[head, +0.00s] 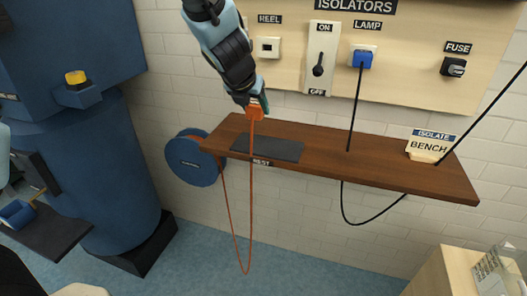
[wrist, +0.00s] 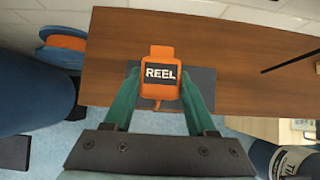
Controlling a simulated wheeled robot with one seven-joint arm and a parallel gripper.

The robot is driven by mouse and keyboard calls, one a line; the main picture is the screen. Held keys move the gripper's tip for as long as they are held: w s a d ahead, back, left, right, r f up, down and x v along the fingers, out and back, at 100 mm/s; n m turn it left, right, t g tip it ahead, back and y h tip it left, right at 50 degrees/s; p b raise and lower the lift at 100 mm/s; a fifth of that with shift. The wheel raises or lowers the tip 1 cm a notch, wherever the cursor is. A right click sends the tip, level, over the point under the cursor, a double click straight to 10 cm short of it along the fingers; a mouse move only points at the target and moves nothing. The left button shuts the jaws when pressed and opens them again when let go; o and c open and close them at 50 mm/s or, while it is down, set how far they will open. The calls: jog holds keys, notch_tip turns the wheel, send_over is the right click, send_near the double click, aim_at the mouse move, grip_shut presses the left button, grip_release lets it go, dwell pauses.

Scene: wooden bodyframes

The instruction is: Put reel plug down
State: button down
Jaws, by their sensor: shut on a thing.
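My gripper (head: 257,103) is shut on the orange reel plug (head: 255,113), above the left part of the wooden shelf. In the wrist view the reel plug (wrist: 160,76) carries a black REEL label and sits between the two green fingers. Its orange cord hangs down in front of the shelf and loops back up toward the blue cable reel (head: 192,160). The dark rest pad (head: 268,147), marked REST, lies on the wooden shelf (head: 345,158) below and beside the plug. In the wrist view the pad (wrist: 204,106) shows behind the plug. The reel socket (head: 267,47) on the board is empty.
The isolators board holds an ON/OFF lever (head: 319,65), a blue lamp plug (head: 362,58) with black cord, and a fuse (head: 454,67). A BENCH sign (head: 430,147) stands at the shelf's right. A second black cable crosses the right side. The middle of the shelf is mostly clear.

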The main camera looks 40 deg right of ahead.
notch_tip(320, 180, down, 9)
jog(key=b, duration=0.6)
jog(key=shift+f, duration=0.2)
jog(key=shift+c, duration=1)
grip_release()
jog(key=shift+r, duration=0.1)
